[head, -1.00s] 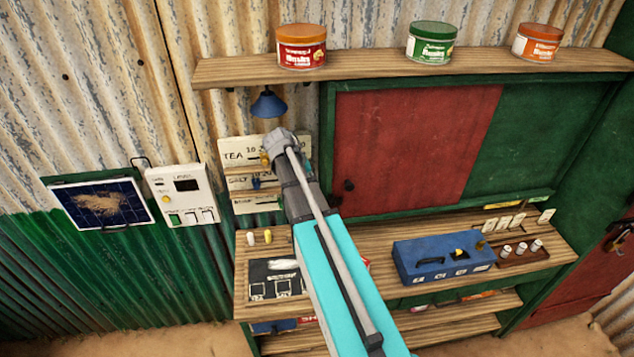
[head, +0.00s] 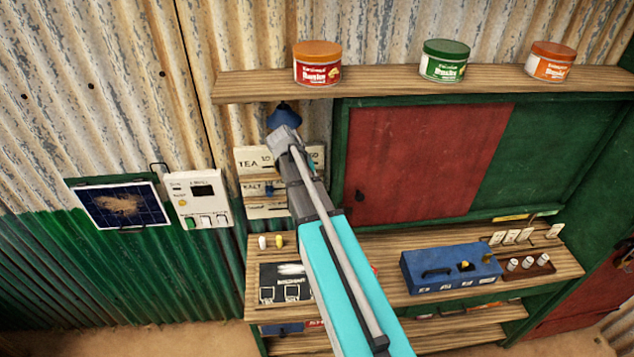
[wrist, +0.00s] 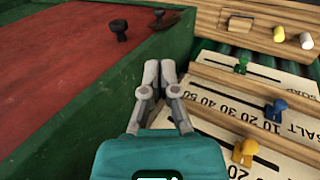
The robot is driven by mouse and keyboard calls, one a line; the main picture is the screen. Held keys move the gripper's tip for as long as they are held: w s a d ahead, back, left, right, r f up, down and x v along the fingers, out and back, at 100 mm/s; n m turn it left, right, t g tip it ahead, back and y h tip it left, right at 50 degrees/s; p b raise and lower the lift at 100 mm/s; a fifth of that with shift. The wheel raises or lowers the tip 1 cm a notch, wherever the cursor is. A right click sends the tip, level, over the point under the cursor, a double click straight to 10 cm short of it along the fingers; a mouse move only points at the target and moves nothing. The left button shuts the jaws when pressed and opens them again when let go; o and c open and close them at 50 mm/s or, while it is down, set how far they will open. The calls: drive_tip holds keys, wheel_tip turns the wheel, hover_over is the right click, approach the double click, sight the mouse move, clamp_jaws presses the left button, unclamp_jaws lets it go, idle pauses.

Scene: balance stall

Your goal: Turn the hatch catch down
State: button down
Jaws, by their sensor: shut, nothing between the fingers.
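The red hatch panel (head: 425,165) sits in a green frame; it also shows in the wrist view (wrist: 60,60). A black knob (wrist: 122,30) stands on the panel near its corner and shows small in the head view (head: 359,194). A dark lever-like piece with a round knob (wrist: 160,18), which looks like the catch, sits on the green frame beside it. My gripper (wrist: 160,66) is shut and empty, apart from both, between the frame and the price board. In the head view my arm hides the fingers.
The price board (wrist: 225,110) with blue, yellow and green sliders is close beside my gripper. A blue lamp (head: 284,115) hangs near my wrist. A shelf (head: 390,84) with tins is above. A blue box (head: 450,268) stands on the counter.

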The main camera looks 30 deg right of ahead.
idle(0.3)
drive_tip(key=w+a+f+n+h+b, duration=0.1)
drive_tip(key=f+n+b, duration=0.1)
drive_tip(key=n, duration=0.7)
drive_tip(key=w+a+f+n+b, duration=0.1)
drive_tip(key=n+b, duration=0.3)
drive_tip(key=n, duration=0.5)
drive_tip(key=shift+w+a+f+g+h+b, duration=0.15)
drive_tip(key=shift+a+f+g+h+b, duration=0.2)
drive_tip(key=shift+a+f, duration=0.45)
drive_tip(key=shift+d+f, duration=0.1)
drive_tip(key=d+r+b+x, duration=0.1)
drive_tip(key=d+b+x, duration=0.1)
drive_tip(key=b+x, duration=0.6)
drive_tip(key=shift+s+r+x, duration=0.25)
drive_tip(key=shift+s+x, duration=0.15)
drive_tip(key=shift+x, duration=1.8)
drive_tip(key=shift+d, duration=0.25)
